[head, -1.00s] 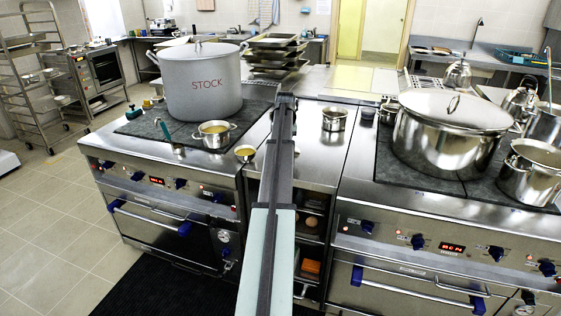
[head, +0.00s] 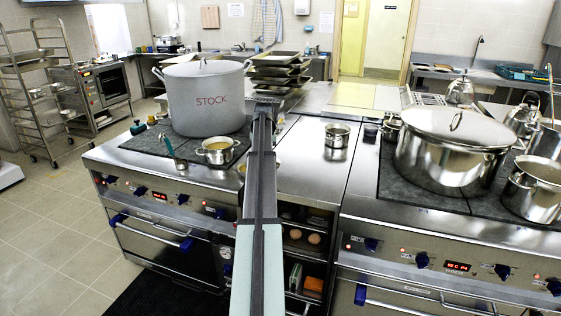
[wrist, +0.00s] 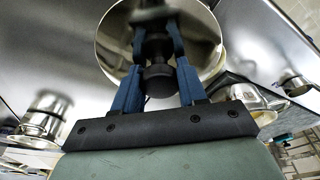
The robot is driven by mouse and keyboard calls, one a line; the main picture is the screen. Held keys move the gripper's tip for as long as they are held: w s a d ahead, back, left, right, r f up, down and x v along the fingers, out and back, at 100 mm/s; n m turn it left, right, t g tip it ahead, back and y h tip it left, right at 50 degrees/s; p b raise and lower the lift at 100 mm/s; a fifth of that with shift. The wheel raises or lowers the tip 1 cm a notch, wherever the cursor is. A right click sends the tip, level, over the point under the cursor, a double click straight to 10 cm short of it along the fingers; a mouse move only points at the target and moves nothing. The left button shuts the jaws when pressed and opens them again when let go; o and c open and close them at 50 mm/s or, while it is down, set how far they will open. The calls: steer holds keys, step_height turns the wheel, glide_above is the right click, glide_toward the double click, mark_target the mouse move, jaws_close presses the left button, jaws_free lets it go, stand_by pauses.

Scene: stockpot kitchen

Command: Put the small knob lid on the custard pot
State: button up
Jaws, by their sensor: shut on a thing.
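In the wrist view, my gripper (wrist: 157,62) has its two blue fingers shut on the dark knob of a round, shiny metal lid (wrist: 208,48), the small knob lid. The lid's polished face reflects the fingers. My arm hides the gripper and lid in the head view. A small two-handled metal pot with yellowish contents (head: 218,150), apparently the custard pot, stands uncovered on the left stove, left of my arm. I cannot tell the lid's height above the surface below it.
A large grey STOCK pot (head: 207,108) stands behind the small pot, with a ladle (head: 170,148) in front of it. Another small pot (head: 337,135) stands on the steel counter right of my arm. A big lidded pot (head: 452,150) fills the right stove.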

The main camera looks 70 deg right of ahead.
steer(key=w+d+r, duration=0.3)
steer(key=w, duration=0.6)
steer(key=w+d+r, duration=0.2)
steer(key=w+r, duration=0.1)
steer(key=w, duration=0.5)
steer(key=w+d+r, duration=0.3)
steer(key=w+r, duration=0.1)
steer(key=w, duration=0.5)
step_height(320, 180, down, 7)
steer(key=shift+s+n, duration=0.15)
steer(key=shift+n, duration=0.15)
steer(key=shift+f, duration=0.5)
stand_by(0.9)
steer(key=o, duration=0.9)
steer(key=shift+r, duration=0.1)
steer(key=r, duration=0.4)
steer(key=s+a+r, duration=0.1)
steer(key=r, duration=0.4)
steer(key=a+r, duration=0.1)
steer(key=r, duration=0.3)
steer(key=shift+s+a+r, duration=0.1)
steer(key=shift+s+r, duration=0.1)
steer(key=shift+s, duration=0.2)
